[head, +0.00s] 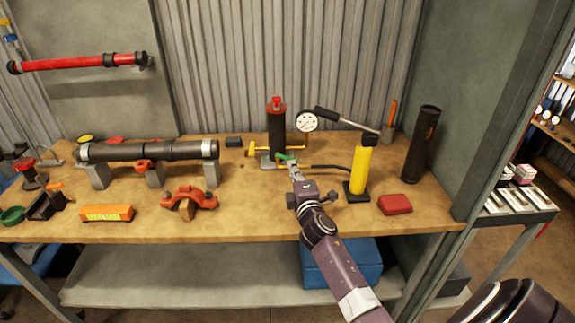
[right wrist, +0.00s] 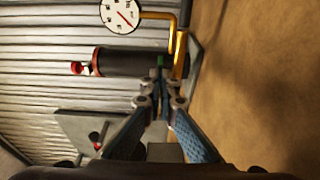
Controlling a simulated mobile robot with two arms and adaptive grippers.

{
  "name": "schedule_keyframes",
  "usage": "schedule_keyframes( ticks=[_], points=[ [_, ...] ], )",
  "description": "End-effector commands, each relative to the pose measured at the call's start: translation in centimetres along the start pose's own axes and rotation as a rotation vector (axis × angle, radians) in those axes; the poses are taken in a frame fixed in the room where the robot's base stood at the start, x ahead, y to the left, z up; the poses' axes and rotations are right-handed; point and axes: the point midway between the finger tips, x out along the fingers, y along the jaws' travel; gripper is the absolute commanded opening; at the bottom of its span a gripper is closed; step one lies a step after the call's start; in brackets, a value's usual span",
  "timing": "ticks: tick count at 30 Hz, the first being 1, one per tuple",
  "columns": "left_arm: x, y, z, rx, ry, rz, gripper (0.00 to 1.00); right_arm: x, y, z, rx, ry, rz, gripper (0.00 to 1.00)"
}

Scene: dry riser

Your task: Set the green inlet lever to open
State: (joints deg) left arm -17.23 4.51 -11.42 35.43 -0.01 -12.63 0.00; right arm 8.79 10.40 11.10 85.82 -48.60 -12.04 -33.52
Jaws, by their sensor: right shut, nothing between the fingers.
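The green inlet lever (head: 284,157) sits low at the front of a dark cylinder (head: 276,130) with a red top, on brass-coloured pipework on the workbench. My right gripper (head: 293,168) is at the lever, its fingertips just in front of it. In the right wrist view the fingers (right wrist: 160,98) are shut together with nothing between them. A small piece of the green lever (right wrist: 160,61) shows just beyond the tips; the rest is hidden. I cannot tell whether the tips touch it. My left gripper is not in view.
A pressure gauge (head: 306,121) stands behind the lever, also seen in the right wrist view (right wrist: 120,15). A yellow hand pump (head: 360,168) with a long handle stands to the right. A clamped dark pipe (head: 150,150) lies left.

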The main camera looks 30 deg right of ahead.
Motion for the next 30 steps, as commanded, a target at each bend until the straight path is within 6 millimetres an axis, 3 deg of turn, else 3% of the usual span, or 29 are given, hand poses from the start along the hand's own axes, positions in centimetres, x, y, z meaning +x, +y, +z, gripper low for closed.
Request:
schedule_keyframes(
  ticks=[1, 12, 30],
  points=[
    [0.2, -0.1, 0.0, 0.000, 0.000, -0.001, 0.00, 0.6, 0.1, 1.1, -0.008, 0.010, 0.004, 0.00],
    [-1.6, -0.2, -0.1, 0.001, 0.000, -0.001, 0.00, 1.1, 0.1, 1.7, -0.004, 0.216, 0.003, 0.00],
    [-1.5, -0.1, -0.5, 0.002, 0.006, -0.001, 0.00, 1.0, -0.1, 1.6, 0.000, 0.230, 0.002, 0.00]
  ],
)
